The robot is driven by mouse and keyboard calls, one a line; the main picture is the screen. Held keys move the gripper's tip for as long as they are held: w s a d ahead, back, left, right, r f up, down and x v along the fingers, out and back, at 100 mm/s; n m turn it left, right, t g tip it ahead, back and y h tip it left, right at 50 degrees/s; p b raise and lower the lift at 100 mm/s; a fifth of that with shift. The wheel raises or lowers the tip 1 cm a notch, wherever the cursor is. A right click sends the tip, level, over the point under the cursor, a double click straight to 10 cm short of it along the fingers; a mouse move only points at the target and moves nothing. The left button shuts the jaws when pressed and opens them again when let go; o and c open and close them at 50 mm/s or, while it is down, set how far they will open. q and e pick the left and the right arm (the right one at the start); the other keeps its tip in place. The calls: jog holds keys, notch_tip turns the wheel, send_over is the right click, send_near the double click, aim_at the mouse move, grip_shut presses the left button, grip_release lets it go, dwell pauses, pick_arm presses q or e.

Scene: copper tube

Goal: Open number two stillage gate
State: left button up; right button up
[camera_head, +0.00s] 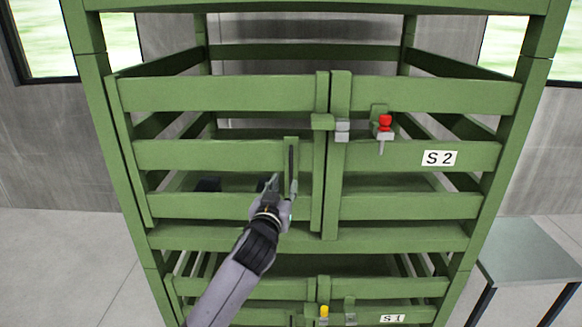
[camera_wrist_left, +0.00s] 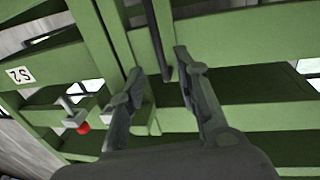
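The upper gate of the green stillage has a left leaf (camera_head: 215,93) and a right leaf (camera_head: 430,96) with the S2 label (camera_head: 439,158). Both leaves stand in line, meeting in the middle. A dark upright handle (camera_head: 291,160) is on the left leaf; it also shows in the left wrist view (camera_wrist_left: 158,40). My left gripper (camera_head: 281,184) is at the handle's lower part. In the left wrist view its fingers (camera_wrist_left: 158,65) are apart, with the handle between or just beyond the tips. Contact cannot be told. The red-knobbed latch (camera_head: 385,122) sits on the right leaf. My right gripper is not in view.
A grey block (camera_head: 342,130) sits at the leaf joint. The lower gate has an S1 label (camera_head: 392,318) and a yellow knob (camera_head: 324,311). A grey-topped table (camera_head: 530,250) stands at the right. Floor at the left is clear.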

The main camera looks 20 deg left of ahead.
aim_at(290, 172)
pick_arm(q)
jog(key=w, duration=0.2)
jog(key=w+p, duration=0.1)
jog(key=w, duration=0.5)
jog(key=shift+a+p, duration=0.3)
jog(key=shift+w, duration=0.35)
jog(key=shift+c, duration=0.2)
jog(key=c, duration=0.5)
grip_shut()
